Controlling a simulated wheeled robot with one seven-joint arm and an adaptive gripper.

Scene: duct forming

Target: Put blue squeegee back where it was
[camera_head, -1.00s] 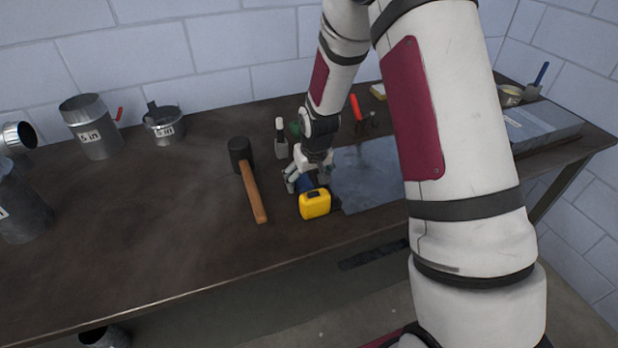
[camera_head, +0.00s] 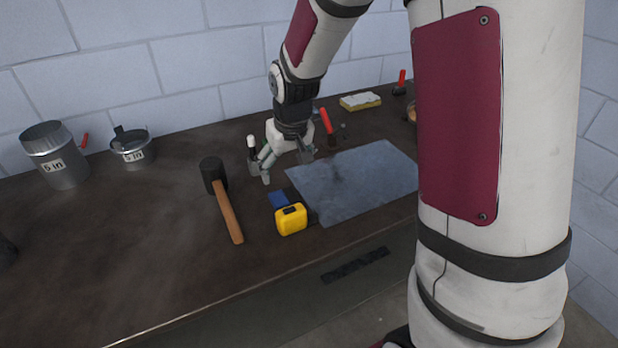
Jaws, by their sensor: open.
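A small flat blue piece (camera_head: 278,199), which looks like the blue squeegee, lies on the dark workbench just behind the yellow tape measure (camera_head: 291,219). It is close to the left edge of the grey metal sheet (camera_head: 355,180). Its full shape is hard to make out at this size. My gripper (camera_head: 286,168) is open and points down, behind and above the blue piece, apart from it. I see nothing between its fingers. A small white-topped tool (camera_head: 252,153) stands just left of the gripper, partly behind a finger.
A black mallet with a wooden handle (camera_head: 228,210) lies to the left. Metal duct pieces (camera_head: 58,160) (camera_head: 132,149) stand at the back left. A red-handled tool (camera_head: 327,122) and a yellow sponge (camera_head: 360,101) are behind the sheet. My arm hides the right side.

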